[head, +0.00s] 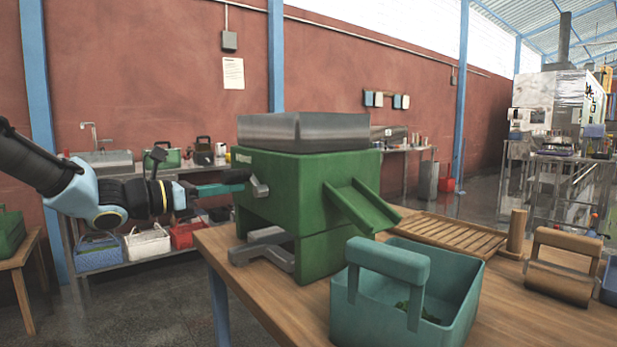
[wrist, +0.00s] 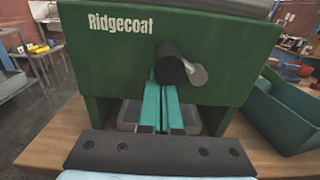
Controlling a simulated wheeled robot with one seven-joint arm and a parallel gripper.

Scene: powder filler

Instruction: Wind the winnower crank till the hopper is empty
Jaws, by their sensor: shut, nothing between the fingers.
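The winnower (head: 290,195) is a green box on the wooden table, with a grey metal hopper (head: 305,132) on top and a sloping green chute (head: 362,206) on its right. The hopper's inside is hidden. The crank has a black handle (wrist: 170,66) and a grey arm (wrist: 197,75) on the face marked "Ridgecoat"; the grey arm also shows in the head view (head: 260,187). My gripper (head: 222,188) comes from the left with its teal fingers shut together and empty. In the wrist view its fingertips (wrist: 165,86) are just below the black handle; contact is unclear.
A teal basket (head: 450,298) with a little green matter inside stands right of the winnower, below the chute. A grey tray (wrist: 130,112) sits under the winnower. A slatted wooden rack (head: 440,233) and a wooden-handled block (head: 562,270) lie further right.

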